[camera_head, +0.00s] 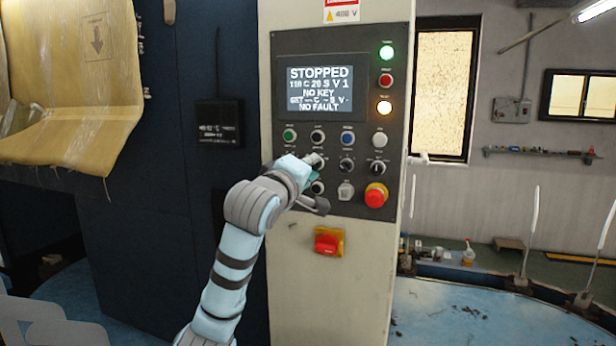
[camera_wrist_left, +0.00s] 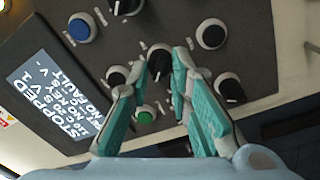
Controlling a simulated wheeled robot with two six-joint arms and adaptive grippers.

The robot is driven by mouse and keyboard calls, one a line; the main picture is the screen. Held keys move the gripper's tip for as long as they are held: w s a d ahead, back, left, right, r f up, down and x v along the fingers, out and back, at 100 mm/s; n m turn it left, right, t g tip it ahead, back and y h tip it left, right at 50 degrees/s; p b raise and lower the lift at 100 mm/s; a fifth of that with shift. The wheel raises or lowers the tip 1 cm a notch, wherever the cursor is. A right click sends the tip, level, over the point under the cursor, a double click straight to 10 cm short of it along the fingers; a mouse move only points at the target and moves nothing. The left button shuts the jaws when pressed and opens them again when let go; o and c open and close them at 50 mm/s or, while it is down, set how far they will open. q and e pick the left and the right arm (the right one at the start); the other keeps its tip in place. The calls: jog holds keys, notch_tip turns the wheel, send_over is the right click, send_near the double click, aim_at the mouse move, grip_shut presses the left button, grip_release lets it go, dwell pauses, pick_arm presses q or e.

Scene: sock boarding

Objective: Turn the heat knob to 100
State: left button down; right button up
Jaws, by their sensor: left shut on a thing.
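The control panel (camera_head: 330,110) has several black knobs and buttons below a lit screen (camera_head: 320,88). The screen reads "STOPPED", a line like "118 C 20 S V 1", "NO KEY" and "NO FAULT"; the digits are blurred. My left gripper (camera_head: 314,164) is at the knob in the second row, second column. In the left wrist view my gripper (camera_wrist_left: 168,68) has its teal-padded fingers on either side of this black knob (camera_wrist_left: 159,57), shut on it. The knob labels and dial marks are too small to read. My right gripper is out of view.
A red emergency button (camera_head: 376,195) is right of my left gripper, and a red-yellow switch (camera_head: 329,242) is below. Other knobs (camera_wrist_left: 229,90) stand close around the fingers. A dark cabinet (camera_head: 190,200) is to the left.

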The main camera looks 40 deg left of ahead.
pick_arm(q)
jog(key=shift+f+n+b, duration=0.1)
jog(key=shift+n+b, duration=0.6)
jog(key=shift+n, duration=0.5)
jog(key=c, duration=1.7)
grip_release()
jog(key=shift+o, duration=1.2)
jog(key=shift+w, duration=0.2)
